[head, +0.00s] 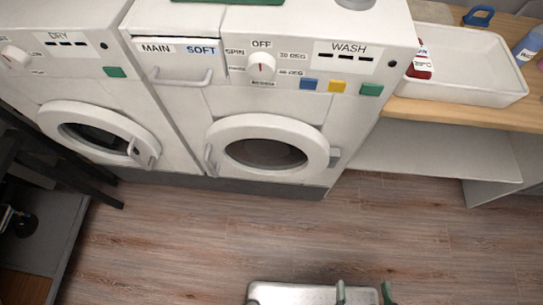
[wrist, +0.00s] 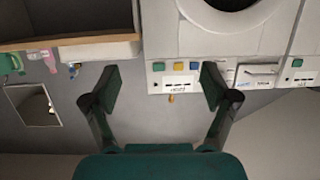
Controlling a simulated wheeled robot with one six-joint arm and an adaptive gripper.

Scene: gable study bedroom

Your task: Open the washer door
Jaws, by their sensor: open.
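The white washer (head: 355,112), labelled WASH, stands in the middle of the head view. Its round door (head: 229,131) looks closed, with a dark window. A grey door handle (head: 210,160) is on the left of the door ring and a hinge (head: 334,158) on the right. The wrist view shows the washer upside down, with part of its door (wrist: 207,19) at the top edge and its button panel below. My gripper (wrist: 161,82) is open and empty in the wrist view, its dark green fingers wide apart. It appears away from the door handle, which that view does not show clearly.
The dryer (head: 75,90), with its own round door, adjoins the washer's left side. A wooden counter (head: 450,110) with a white tray (head: 470,90) is on the right. Dark furniture (head: 60,235) stands at lower left. The wooden floor (head: 200,235) before the washer is open.

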